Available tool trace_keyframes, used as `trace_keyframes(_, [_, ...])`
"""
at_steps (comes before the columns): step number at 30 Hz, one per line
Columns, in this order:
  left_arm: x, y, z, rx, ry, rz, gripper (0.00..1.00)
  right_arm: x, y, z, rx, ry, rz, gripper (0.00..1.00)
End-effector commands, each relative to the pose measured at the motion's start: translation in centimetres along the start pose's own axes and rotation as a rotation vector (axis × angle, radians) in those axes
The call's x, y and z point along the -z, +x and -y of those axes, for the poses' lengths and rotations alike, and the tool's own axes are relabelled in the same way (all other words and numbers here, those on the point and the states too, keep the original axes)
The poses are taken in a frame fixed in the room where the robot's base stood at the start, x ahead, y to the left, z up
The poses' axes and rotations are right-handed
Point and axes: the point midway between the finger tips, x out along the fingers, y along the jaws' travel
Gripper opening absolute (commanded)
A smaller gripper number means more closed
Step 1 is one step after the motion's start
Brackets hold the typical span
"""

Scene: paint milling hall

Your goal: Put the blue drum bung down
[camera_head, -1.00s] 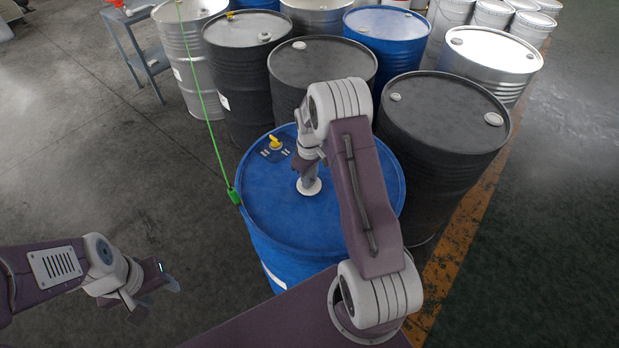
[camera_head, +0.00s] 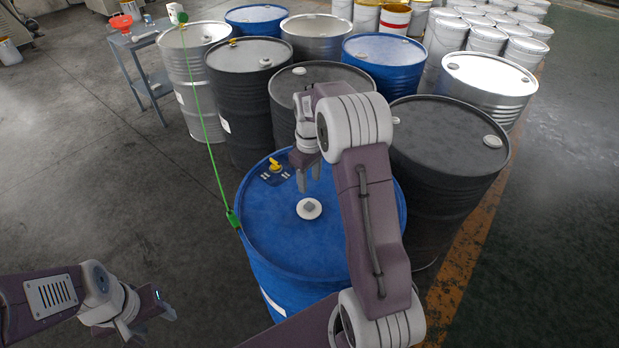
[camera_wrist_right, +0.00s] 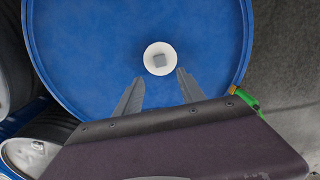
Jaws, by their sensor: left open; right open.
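The bung (camera_head: 309,208) is a white disc with a grey square knob. It lies flat on the lid of the blue drum (camera_head: 265,225), right of a yellow fitting; I cannot tell whether it sits in an opening. It also shows in the right wrist view (camera_wrist_right: 160,59). My right gripper (camera_head: 308,184) is open and empty above the bung, pointing down. In the right wrist view its fingers (camera_wrist_right: 160,77) are spread, with the bung just beyond their tips. My left gripper (camera_head: 152,324) is open and empty, low at the left, away from the drum.
A yellow fitting (camera_head: 275,165) stands on the same lid. A green clamp (camera_head: 233,219) with a green cable sits on the drum's left rim. Dark drums (camera_head: 448,135) crowd behind and to the right. A small table (camera_head: 140,42) stands back left.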

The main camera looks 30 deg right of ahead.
Motion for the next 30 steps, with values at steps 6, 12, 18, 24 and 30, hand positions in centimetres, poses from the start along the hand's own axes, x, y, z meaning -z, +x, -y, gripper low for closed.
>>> trace_keyframes(6, [0.0, 0.0, 0.0, 0.0, 0.0, 0.0, 0.48, 0.0, -1.3, 0.0, 0.0, 0.0, 0.0, 0.47])
trace_keyframes(12, [0.0, 0.0, 0.0, 0.0, 0.0, 0.0, 0.48, -2.0, -1.3, 5.2, -0.006, 0.097, -0.025, 0.47])
trace_keyframes(18, [0.0, 0.0, 0.0, 0.0, 0.0, 0.0, 0.48, -8.3, 0.0, 13.8, -0.009, 0.303, -0.083, 0.47])
trace_keyframes(24, [0.0, 0.0, 0.0, 0.0, 0.0, 0.0, 0.48, -12.4, 1.2, 17.1, -0.003, 0.41, -0.108, 0.47])
trace_keyframes(30, [0.0, 0.0, 0.0, 0.0, 0.0, 0.0, 0.48, -12.7, 1.3, 17.3, -0.003, 0.418, -0.108, 0.47])
